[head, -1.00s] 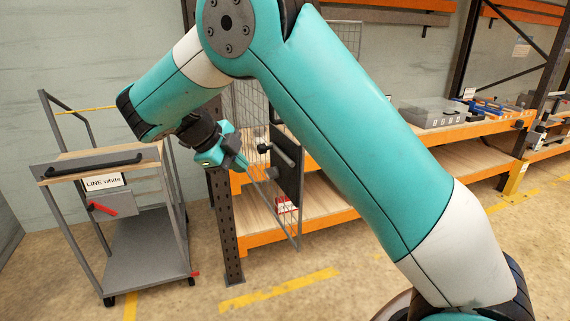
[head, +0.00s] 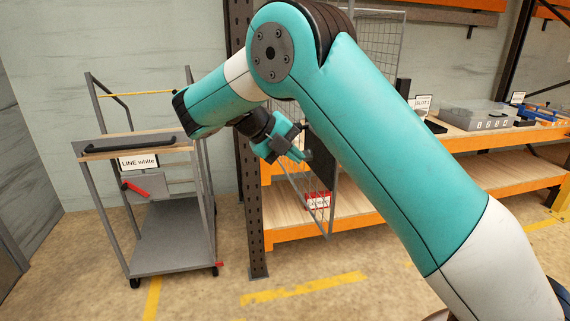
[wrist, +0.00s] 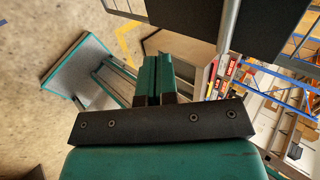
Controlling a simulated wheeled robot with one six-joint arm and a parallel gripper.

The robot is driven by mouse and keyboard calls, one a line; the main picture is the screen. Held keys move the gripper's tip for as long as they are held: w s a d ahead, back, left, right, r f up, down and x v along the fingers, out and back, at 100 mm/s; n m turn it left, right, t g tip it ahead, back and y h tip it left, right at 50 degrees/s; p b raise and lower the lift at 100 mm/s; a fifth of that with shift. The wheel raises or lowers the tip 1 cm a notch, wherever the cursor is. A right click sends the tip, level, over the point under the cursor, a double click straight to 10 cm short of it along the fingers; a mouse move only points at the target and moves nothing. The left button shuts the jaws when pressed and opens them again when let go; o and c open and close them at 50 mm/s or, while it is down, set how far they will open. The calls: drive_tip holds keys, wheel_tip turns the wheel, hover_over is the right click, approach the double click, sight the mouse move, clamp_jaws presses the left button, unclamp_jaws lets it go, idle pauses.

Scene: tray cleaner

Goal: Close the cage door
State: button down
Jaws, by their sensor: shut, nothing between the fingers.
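The cage door is a wire-mesh panel in a thin grey frame; its upper mesh (head: 378,45) shows behind my arm and its lower corner (head: 328,228) hangs in front of the shelf. It stands open, angled out from the dark post (head: 252,200). A dark plate (head: 319,178) is on the door, partly hidden by my arm. My gripper (head: 299,157) is shut and empty, close by the plate; I cannot tell if they touch. In the wrist view, my shut fingers (wrist: 155,68) point toward a grey tube (wrist: 228,24) and a dark panel (wrist: 190,14), with a visible gap.
A grey trolley (head: 180,235) labelled "LINE white" stands left of the post. Orange-edged shelves (head: 350,228) run behind the door, with a red-and-white box (head: 317,200) on the lower one. A grey case (head: 475,115) sits on the upper shelf. The floor in front is clear.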

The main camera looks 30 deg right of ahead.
sight(329, 165)
drive_tip(key=d, duration=0.2)
drive_tip(key=s+d+f+p, duration=0.1)
drive_tip(key=d, duration=0.1)
drive_tip(key=d+f, duration=0.1)
drive_tip(key=d, duration=0.1)
drive_tip(key=shift+s+p, duration=0.15)
drive_tip(key=shift+p, duration=0.15)
drive_tip(key=shift+d, duration=0.1)
